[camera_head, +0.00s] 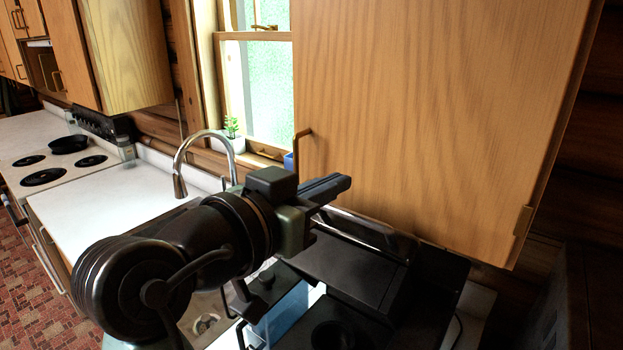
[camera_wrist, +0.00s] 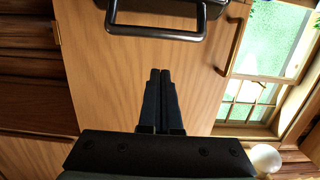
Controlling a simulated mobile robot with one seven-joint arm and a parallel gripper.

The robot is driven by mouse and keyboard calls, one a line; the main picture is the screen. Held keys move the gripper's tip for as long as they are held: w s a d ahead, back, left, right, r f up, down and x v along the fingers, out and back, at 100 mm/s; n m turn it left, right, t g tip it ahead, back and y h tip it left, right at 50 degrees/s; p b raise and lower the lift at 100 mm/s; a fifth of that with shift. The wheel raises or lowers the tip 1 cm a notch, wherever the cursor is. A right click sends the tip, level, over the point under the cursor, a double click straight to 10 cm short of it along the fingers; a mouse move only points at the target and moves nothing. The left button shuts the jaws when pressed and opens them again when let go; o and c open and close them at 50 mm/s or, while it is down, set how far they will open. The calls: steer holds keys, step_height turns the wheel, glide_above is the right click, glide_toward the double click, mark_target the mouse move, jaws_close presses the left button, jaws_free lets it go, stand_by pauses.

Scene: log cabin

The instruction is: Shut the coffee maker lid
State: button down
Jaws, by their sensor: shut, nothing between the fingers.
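The black coffee maker (camera_head: 345,265) stands on the counter below the wall cabinet in the head view. A dark upper part with a shiny rim (camera_head: 372,232), which looks like its lid, stands raised at the back. My gripper (camera_head: 343,184) is above and beside this part, its fingers pointing right toward the cabinet door. In the wrist view my gripper (camera_wrist: 161,74) has its two fingers together with nothing between them. A black loop-shaped part (camera_wrist: 155,32) shows beyond the fingertips; I cannot tell whether it belongs to the lid. My arm hides part of the coffee maker's left side.
A wooden wall cabinet (camera_head: 425,110) hangs close over the coffee maker and limits room above. A chrome faucet (camera_head: 205,140) and the window (camera_head: 262,90) are to the left. A stove (camera_head: 60,165) with a black pan (camera_head: 69,144) stands farther left.

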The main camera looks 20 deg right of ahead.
mark_target(339, 213)
steer(key=p+x, duration=0.2)
steer(key=x, duration=0.2)
steer(key=shift+w+d+f, duration=0.15)
steer(key=shift+w+d, duration=0.1)
steer(key=shift+s+a+f+p, duration=0.55)
steer(key=shift+s+a+f, duration=0.1)
steer(key=shift+a+f, duration=0.3)
steer(key=shift+s+a+f, duration=0.1)
steer(key=shift+s+f, duration=0.05)
steer(key=shift+f, duration=0.15)
steer(key=shift+f, duration=0.15)
